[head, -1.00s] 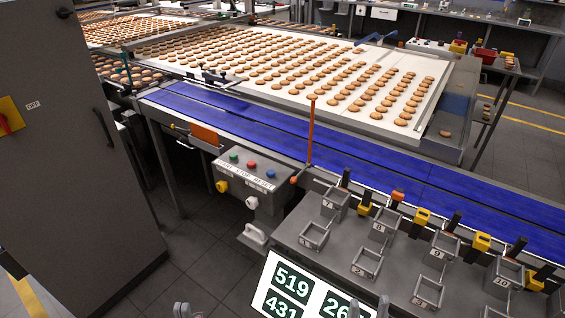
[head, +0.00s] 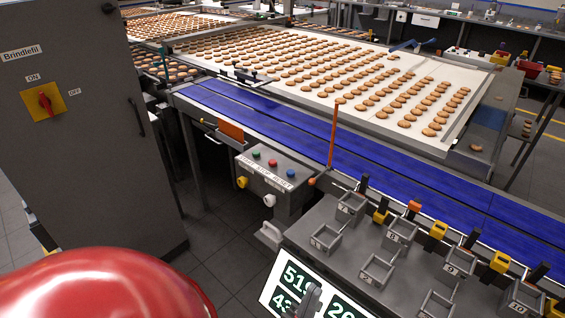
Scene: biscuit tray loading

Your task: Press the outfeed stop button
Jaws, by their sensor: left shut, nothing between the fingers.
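The grey control box (head: 283,200) stands at the near side of the blue outfeed belt (head: 385,175). On its sloped top are a green button (head: 256,155), a red stop button (head: 273,163) and a blue button (head: 290,173), above a white strip labelled START STOP RESET. The stop button is in plain view and nothing touches it. My left gripper (head: 312,290) shows at the bottom edge in front of the number screen, shut and empty, well below the box and apart from it. My right gripper is out of view.
A grey cabinet (head: 90,140) with a red rotary switch (head: 45,100) stands at the left. An orange post (head: 333,135) rises right of the box. Weighing bins (head: 376,268) and a number screen (head: 277,291) are at the lower right. Biscuits cover the white belt behind.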

